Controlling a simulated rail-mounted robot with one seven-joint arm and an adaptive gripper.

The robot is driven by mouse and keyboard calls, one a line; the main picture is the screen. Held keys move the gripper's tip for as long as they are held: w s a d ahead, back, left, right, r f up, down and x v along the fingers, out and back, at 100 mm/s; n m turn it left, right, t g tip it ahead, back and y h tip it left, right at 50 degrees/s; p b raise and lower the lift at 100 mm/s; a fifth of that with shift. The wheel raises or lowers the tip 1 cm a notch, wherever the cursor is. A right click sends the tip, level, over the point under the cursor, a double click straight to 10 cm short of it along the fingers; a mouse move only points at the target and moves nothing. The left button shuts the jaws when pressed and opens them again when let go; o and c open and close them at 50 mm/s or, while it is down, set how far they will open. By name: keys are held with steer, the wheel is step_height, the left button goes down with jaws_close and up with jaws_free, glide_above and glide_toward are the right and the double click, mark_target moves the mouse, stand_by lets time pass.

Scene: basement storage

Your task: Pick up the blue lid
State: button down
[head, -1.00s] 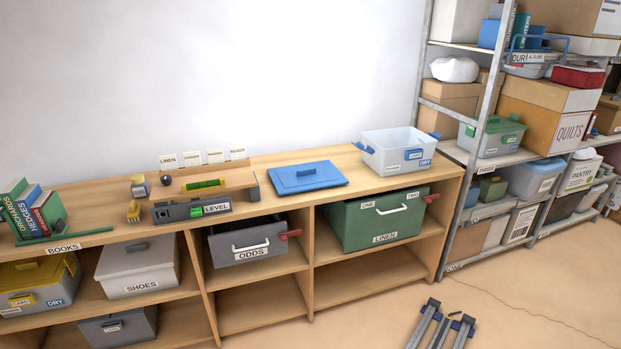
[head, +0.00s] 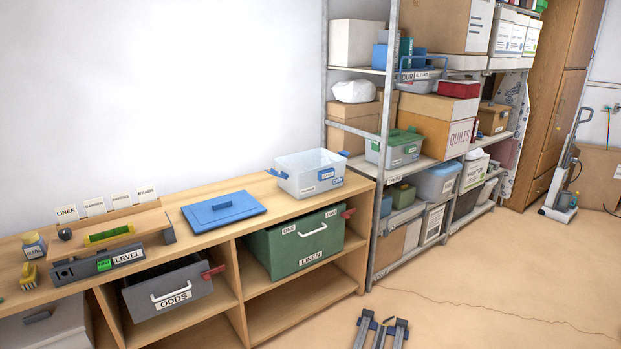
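The blue lid (head: 238,217) lies flat on top of the wooden shelf unit, with a small raised handle in its middle. A clear bin with blue clips (head: 305,185) stands open just to its right, apart from it. My gripper (head: 381,324) shows at the bottom edge of the head view, over the floor in front of the shelf unit. Its two grey fingers are spread apart with nothing between them. It is well away from the lid, lower and to the right.
A level (head: 95,267) and a small wooden stand lie left of the lid. A green LINEN box (head: 290,250) and a grey ODDS box (head: 165,300) sit in the compartments below. A metal rack (head: 385,130) with boxes stands at right. The floor (head: 480,275) in front is clear.

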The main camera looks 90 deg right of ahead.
jaws_free()
stand_by(0.3)
